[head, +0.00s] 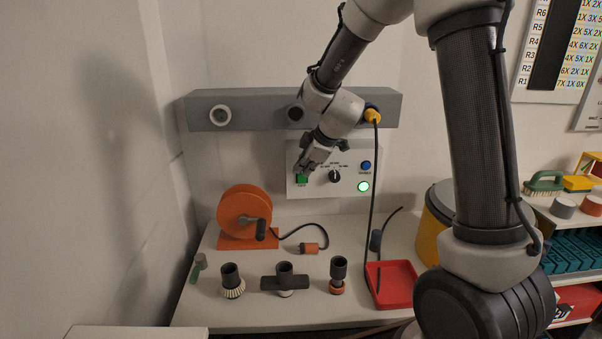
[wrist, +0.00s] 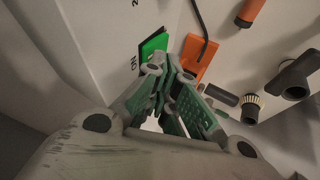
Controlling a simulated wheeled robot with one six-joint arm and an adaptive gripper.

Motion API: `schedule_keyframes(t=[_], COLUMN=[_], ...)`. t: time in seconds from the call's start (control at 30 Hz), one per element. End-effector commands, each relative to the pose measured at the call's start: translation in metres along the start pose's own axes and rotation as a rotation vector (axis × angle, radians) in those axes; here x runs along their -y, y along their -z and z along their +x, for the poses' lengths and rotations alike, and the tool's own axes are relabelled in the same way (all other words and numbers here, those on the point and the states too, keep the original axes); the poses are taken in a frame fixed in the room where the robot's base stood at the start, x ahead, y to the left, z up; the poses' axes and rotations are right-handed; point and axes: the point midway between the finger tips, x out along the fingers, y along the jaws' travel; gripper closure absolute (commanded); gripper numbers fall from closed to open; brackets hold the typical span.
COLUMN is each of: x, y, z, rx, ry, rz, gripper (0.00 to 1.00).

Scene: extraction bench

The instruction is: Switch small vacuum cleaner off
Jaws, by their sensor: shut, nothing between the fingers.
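A white control panel (head: 325,186) is on the back wall below a grey rail. It has a green switch (head: 302,179) at its lower left, a black rotary knob (head: 335,176), a blue button (head: 366,165) and a brightly lit green lamp (head: 363,186). My gripper (head: 302,168) is shut and empty, just above the green switch. In the wrist view, the green switch (wrist: 153,46) with the word ON beside it lies just past my shut fingertips (wrist: 166,68). I cannot tell whether they touch it. A yellow drum (head: 434,224), partly hidden by my arm, stands at the right.
Below the panel, the bench holds an orange cable reel (head: 242,212), several dark nozzle fittings and a red tray (head: 392,284). A yellow plug (head: 373,116) sits in the grey rail (head: 260,108), its black cable hanging in front of the panel.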

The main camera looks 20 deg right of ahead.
Motion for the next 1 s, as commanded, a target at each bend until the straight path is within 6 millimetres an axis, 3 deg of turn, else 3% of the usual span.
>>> schedule_keyframes(t=[0.2, 0.43, 0.9, 1.0], x=[-0.001, 0.0, 0.0, 0.002], y=[0.0, 0.0, 0.0, 0.007], z=[-0.05, -0.086, -0.096, -0.099], rx=[-0.002, -0.001, 0.0, -0.01], ry=[-0.004, -0.002, 0.0, -0.003], rz=[-0.001, 0.0, 0.0, -0.012], gripper=[1.0, 1.0, 1.0, 1.0])
